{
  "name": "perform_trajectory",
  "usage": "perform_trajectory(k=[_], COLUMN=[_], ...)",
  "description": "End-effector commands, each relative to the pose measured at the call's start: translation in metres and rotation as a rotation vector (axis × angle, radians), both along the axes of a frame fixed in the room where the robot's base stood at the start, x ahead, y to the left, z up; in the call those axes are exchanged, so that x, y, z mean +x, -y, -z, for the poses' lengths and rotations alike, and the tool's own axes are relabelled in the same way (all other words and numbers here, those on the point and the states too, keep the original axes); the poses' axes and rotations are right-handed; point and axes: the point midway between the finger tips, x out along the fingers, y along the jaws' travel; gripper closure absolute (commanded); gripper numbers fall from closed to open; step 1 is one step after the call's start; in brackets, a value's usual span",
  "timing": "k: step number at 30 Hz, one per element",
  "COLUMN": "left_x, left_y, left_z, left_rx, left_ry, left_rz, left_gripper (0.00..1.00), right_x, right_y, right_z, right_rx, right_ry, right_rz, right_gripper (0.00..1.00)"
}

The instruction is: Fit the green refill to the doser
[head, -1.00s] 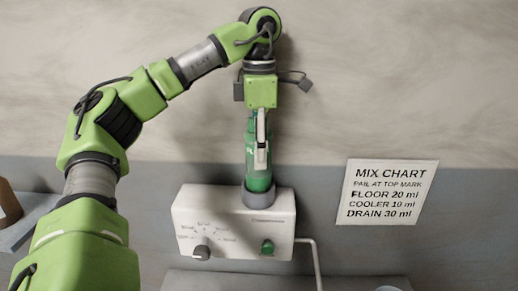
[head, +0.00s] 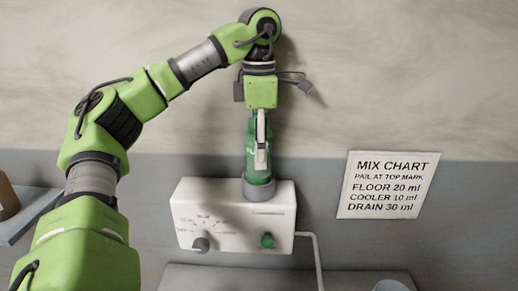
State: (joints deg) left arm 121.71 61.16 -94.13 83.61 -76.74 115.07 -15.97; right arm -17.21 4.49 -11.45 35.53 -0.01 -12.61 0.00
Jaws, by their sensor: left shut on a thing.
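The green refill (head: 250,155) is a bottle held neck-down and upright above the white doser (head: 234,219) on the wall. Its lower end is in the doser's grey collar (head: 258,190); how deep it sits is hidden by the collar. My left gripper (head: 261,160) comes from above and is shut on the refill, with one finger showing along its front. The doser's front has a dark dial knob (head: 201,245) with printed marks and a green button (head: 267,240). My right gripper is not in view.
A mix chart (head: 388,185) hangs on the wall to the right. A white pipe (head: 319,260) runs down from the doser's right side. A grey surface is below the doser, with part of a round grey rim (head: 392,286) at the bottom. A shelf with a brown object (head: 7,197) is at the left.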

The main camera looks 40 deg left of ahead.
Motion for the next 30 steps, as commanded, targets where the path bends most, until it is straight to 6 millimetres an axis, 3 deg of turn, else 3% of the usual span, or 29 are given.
perform_trajectory(k=[24,25,26,27,30], left_x=[0.000,0.000,0.000,0.000,0.000], left_y=[0.000,0.000,0.000,0.000,0.000], left_z=[0.019,0.018,0.018,0.018,0.018], left_rx=[0.000,-0.001,-0.001,-0.001,0.000], left_ry=[0.000,0.001,0.001,0.001,0.001], left_rz=[0.000,0.000,0.000,0.000,0.000], left_gripper=[0.85,0.54,0.46,0.40,0.40], right_x=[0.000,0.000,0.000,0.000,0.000], right_y=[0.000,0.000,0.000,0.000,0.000], right_z=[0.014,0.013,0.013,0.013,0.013], right_rx=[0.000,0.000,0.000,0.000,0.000], right_ry=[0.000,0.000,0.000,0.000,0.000], right_rz=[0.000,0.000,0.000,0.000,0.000], right_gripper=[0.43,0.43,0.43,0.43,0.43])
